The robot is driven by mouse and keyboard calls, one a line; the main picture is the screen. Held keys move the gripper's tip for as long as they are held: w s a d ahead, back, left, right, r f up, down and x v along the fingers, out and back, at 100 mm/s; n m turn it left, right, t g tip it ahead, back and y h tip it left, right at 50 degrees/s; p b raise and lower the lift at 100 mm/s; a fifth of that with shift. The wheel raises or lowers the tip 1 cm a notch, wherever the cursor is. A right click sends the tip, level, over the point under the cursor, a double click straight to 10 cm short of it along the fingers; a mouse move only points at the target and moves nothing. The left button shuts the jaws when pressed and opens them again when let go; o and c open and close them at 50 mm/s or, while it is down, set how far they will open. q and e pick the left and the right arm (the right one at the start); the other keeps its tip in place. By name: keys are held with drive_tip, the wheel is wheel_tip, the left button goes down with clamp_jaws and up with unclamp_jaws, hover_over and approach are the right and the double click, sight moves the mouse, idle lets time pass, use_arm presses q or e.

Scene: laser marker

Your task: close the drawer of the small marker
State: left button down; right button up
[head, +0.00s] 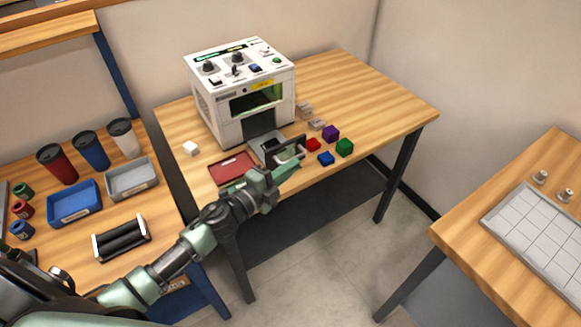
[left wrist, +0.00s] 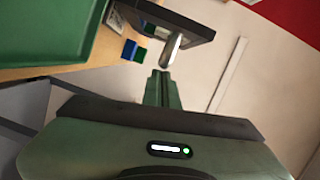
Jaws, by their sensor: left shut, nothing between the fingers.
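The small marker (head: 238,90) is a white box machine with knobs on top and a dark front opening. Its drawer (head: 264,139) is pulled out at the front, over the table. A pale handle (left wrist: 172,50) is on the drawer front; it also shows in the head view (head: 290,155). My left gripper (head: 288,171) is shut and empty, just in front of the handle. In the left wrist view my fingertips (left wrist: 159,74) point at the handle, with what looks like a small gap. Contact cannot be told. My right gripper is not in view.
Red, purple, blue and green cubes (head: 345,147) lie right of the drawer. A red tray (head: 232,167) lies left of it, with a white cube (head: 190,148) further left. Left table holds cups and bins (head: 73,200). The marker table's right side is clear.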

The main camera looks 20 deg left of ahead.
use_arm(q)
drive_tip(key=b, duration=0.3)
hover_over(262, 147)
drive_tip(key=d, duration=0.1)
drive_tip(key=shift+s+d+f, duration=0.1)
drive_tip(key=shift+s+d, duration=0.1)
drive_tip(key=shift+s, duration=0.2)
drive_tip(key=shift+w+a+b, duration=0.35)
drive_tip(key=shift+a, duration=0.2)
drive_tip(key=shift+w+a+r, duration=0.1)
drive_tip(key=shift+r, duration=0.15)
